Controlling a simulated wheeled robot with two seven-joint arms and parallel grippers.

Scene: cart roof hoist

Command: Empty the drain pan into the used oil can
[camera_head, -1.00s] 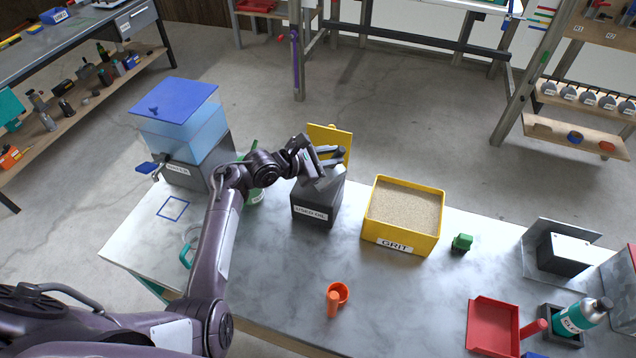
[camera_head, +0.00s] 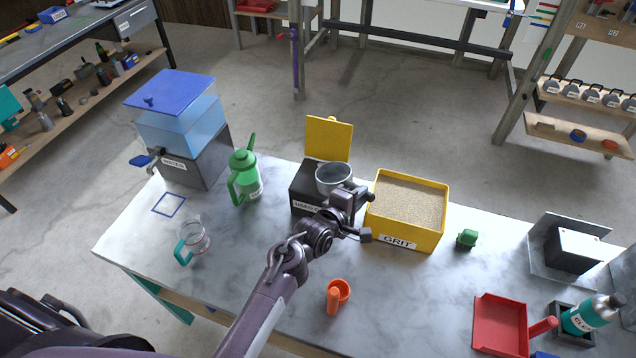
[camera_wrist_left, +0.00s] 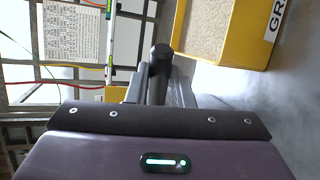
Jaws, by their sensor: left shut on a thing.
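The drain pan (camera_head: 333,179) is a small grey round vessel, seen in the head view over the used oil can. Its open rim faces up and it looks about upright; I cannot tell whether liquid is inside. My left gripper (camera_head: 352,200) is shut on the drain pan at its right side. The used oil can (camera_head: 300,196) is a dark box with a white label, partly hidden by the pan and my arm. In the left wrist view a dark rounded piece (camera_wrist_left: 160,60) shows between the fingers. My right gripper is not in view.
A yellow panel (camera_head: 329,138) stands upright behind the can. The yellow grit box (camera_head: 404,241) is close on the right. The tabletop front centre is fairly clear.

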